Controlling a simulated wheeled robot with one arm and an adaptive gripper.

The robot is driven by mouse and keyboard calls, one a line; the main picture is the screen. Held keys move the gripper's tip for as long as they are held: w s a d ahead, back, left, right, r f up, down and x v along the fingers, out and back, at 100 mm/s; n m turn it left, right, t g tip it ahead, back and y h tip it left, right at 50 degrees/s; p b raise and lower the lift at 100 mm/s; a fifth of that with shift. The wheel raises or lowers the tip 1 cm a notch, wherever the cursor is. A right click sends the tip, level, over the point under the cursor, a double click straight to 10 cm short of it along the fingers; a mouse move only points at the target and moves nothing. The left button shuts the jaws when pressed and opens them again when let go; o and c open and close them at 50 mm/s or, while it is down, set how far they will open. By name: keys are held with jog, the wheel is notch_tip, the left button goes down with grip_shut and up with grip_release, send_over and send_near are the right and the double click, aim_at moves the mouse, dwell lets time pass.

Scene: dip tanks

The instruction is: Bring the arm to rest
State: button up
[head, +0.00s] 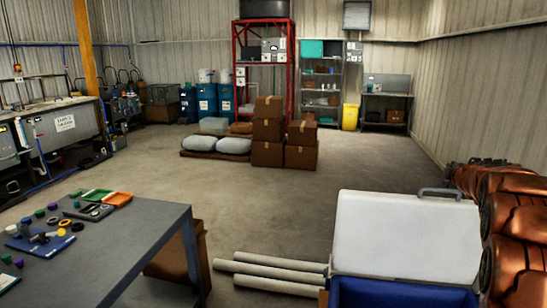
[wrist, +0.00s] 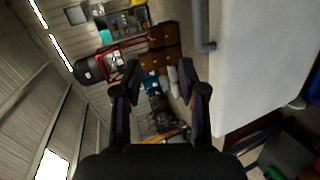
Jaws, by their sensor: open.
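My gripper (wrist: 160,76) shows in the wrist view, its two dark fingers spread apart with nothing between them. The wrist view is turned sideways and looks out over the room past the fingers. A large white lid or panel (wrist: 245,65) fills the right of that view, close beside the right finger; I cannot tell the exact gap. In the head view, my arm and gripper are not seen.
A white lid (head: 405,235) with a grey handle stands over a blue bin at front right, beside copper-brown bundles (head: 515,215). A grey table (head: 120,245) with small coloured parts is front left. Pale pipes (head: 270,270) lie between. Boxes (head: 268,130) stand farther back; the middle floor is clear.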

jog(key=s+a+r+m+g+h, duration=0.1)
jog(key=s+a+m+g+h, duration=0.15)
jog(key=s+m, duration=0.35)
jog(key=s+a+r+m+g+h, duration=0.1)
jog(key=s+a+m+g+h, duration=0.2)
jog(key=s, duration=0.5)
jog(key=s+a+f+m+g+y, duration=0.1)
jog(key=s+a+f+g+y, duration=0.2)
jog(key=s+a+f, duration=0.4)
jog(key=s+a+f+m+g+y+b, duration=0.1)
jog(key=s+a+f+g+y, duration=0.2)
jog(key=s+a, duration=1.2)
jog(key=s+a+f+m+g+y, duration=0.1)
jog(key=s+a+f+g+y, duration=0.2)
jog(key=s+a+f, duration=0.7)
jog(key=s+a+y, duration=0.1)
jog(key=s, duration=0.8)
jog(key=shift+s+f+m+g+b, duration=0.15)
jog(key=shift+f+m+g+b, duration=0.15)
jog(key=shift+m+g, duration=0.1)
